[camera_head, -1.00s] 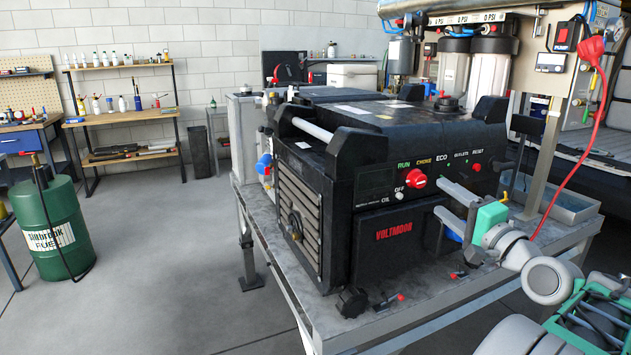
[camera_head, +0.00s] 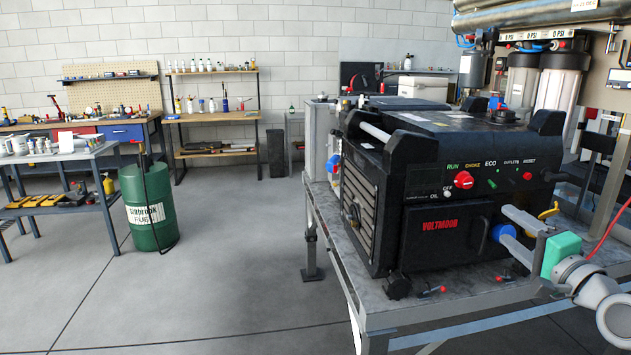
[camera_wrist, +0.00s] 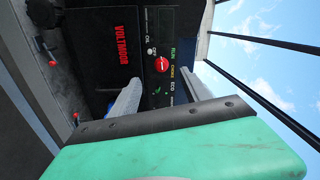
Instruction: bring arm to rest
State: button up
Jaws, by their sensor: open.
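My gripper (camera_head: 502,226) is at the right side of the head view, in front of the black generator (camera_head: 425,178). Its two grey fingers are spread apart and point at the generator's front panel, with nothing visible between them. The green block behind the fingers and part of my pale arm show at the right edge. In the wrist view, the open fingers (camera_wrist: 159,76) frame the panel near the red knob (camera_wrist: 162,64). I cannot tell the exact gap between the fingertips and the panel.
The generator stands on a grey metal table (camera_head: 345,262). A blue round part (camera_head: 500,232) is near my lower finger.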

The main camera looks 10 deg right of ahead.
jog(key=w+a+f+n+g+y+p, duration=0.1)
jog(key=w+a+f+n+g+p, duration=0.2)
jog(key=a, duration=0.5)
jog(key=w+a+f+n+g+y+p, duration=0.1)
jog(key=w+a+f+n+g+p, duration=0.2)
jog(key=a, duration=0.5)
jog(key=s+a+f+n+g+p, duration=0.1)
jog(key=s+a+f+n+g, duration=0.1)
jog(key=a, duration=0.3)
jog(key=s+a+f+n+g+p, duration=0.2)
jog(key=a, duration=0.4)
jog(key=s+a+f+n+g+h+p, duration=0.1)
jog(key=s+a+f+n+g, duration=0.1)
jog(key=s, duration=0.5)
jog(key=s+a+f+n+g+h+p, duration=0.1)
jog(key=s+a+f+n+g+p, duration=0.1)
jog(key=s, duration=0.5)
jog(key=shift+s+a+f+n+g, duration=0.2)
jog(key=shift+a+f+n+g, duration=0.2)
jog(key=shift+a+n+g, duration=0.35)
